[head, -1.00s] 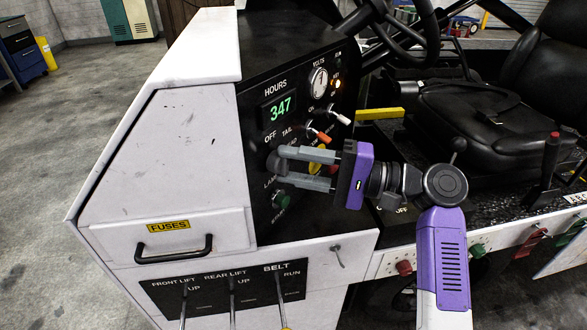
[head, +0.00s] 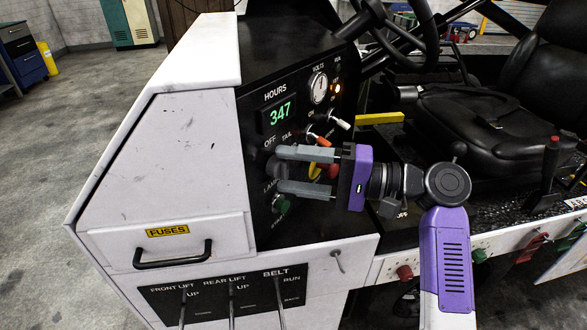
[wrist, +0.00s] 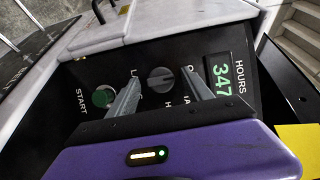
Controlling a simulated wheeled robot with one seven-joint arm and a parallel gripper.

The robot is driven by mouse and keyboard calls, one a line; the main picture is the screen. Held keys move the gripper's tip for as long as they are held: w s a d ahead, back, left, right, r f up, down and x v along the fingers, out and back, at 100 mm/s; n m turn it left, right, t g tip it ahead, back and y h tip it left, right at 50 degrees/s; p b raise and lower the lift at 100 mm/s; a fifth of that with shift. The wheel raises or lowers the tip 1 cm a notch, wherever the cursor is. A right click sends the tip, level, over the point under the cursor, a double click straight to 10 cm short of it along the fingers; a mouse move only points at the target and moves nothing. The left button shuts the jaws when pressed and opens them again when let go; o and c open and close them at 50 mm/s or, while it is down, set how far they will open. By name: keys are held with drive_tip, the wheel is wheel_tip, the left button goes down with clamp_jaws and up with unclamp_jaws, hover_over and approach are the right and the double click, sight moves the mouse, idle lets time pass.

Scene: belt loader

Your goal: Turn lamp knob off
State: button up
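The lamp knob (wrist: 160,78) is a dark round knob with a raised bar across it, on the black dash panel. In the wrist view it sits between my two grey fingers, with a visible gap on each side. The bar lies roughly level in that view; which label it points to I cannot tell. My gripper (head: 281,170) is open and faces the panel, and it also shows in the wrist view (wrist: 160,88).
A green start button (head: 282,204) is just below the lower finger. Orange (head: 319,140) and white (head: 340,123) toggles, a gauge (head: 318,88) and the 347 hours display (head: 281,113) are above. A red and yellow control behind the fingers is partly hidden.

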drive_tip(key=shift+r, duration=0.1)
drive_tip(key=d, duration=0.7)
drive_tip(key=shift+s+d+b, duration=0.3)
drive_tip(key=shift+s+d, duration=0.05)
drive_tip(key=shift+s, duration=0.1)
drive_tip(key=shift+d, duration=0.15)
